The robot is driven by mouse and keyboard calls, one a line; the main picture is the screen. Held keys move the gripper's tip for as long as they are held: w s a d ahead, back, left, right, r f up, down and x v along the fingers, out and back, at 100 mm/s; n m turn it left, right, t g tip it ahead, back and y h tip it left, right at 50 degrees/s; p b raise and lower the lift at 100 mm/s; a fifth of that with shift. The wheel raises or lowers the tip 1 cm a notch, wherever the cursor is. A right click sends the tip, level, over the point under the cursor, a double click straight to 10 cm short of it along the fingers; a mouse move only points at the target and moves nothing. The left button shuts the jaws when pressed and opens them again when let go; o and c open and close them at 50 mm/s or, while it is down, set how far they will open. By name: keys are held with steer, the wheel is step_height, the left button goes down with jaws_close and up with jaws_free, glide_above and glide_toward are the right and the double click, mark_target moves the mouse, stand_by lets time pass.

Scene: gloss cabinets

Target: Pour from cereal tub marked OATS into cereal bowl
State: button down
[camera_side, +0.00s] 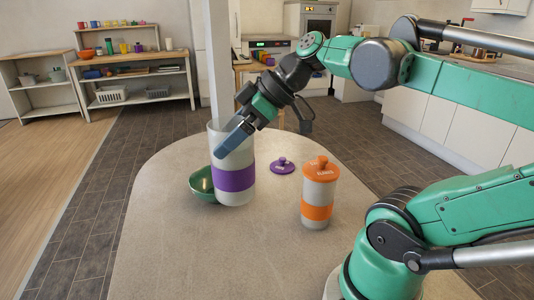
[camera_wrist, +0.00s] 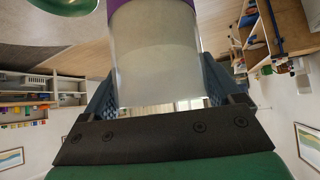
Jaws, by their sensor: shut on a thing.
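A tall whitish tub with a purple band (camera_side: 234,180) stands roughly upright with no lid on, in the middle of the side view. My gripper (camera_side: 232,140) is shut on this tub near its top. In the wrist view the tub (camera_wrist: 155,55) sits between my two fingers. No OATS marking is readable on it. Whether its base touches the table is hard to tell. The green cereal bowl (camera_side: 202,187) is just left of the tub and partly hidden behind it. The bowl's rim also shows at the top left of the wrist view (camera_wrist: 62,6).
A purple lid (camera_side: 283,166) lies on the table (camera_side: 190,255) right of the tub. A second tub with an orange band and orange lid (camera_side: 319,194) stands further right, near my base. The table's front left is clear. A white post (camera_side: 219,65) rises behind.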

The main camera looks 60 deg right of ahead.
step_height(320, 180, up, 5)
steer(key=w+f+m+h, duration=0.1)
steer(key=w+f, duration=0.2)
steer(key=f, duration=0.3)
steer(key=w+f+m+h, duration=0.1)
steer(key=w+f+m, duration=0.1)
steer(key=f, duration=0.3)
steer(key=w+d+f+m+t+h, duration=0.1)
steer(key=w+f, duration=0.2)
steer(key=f, duration=0.3)
steer(key=shift+w+f, duration=0.35)
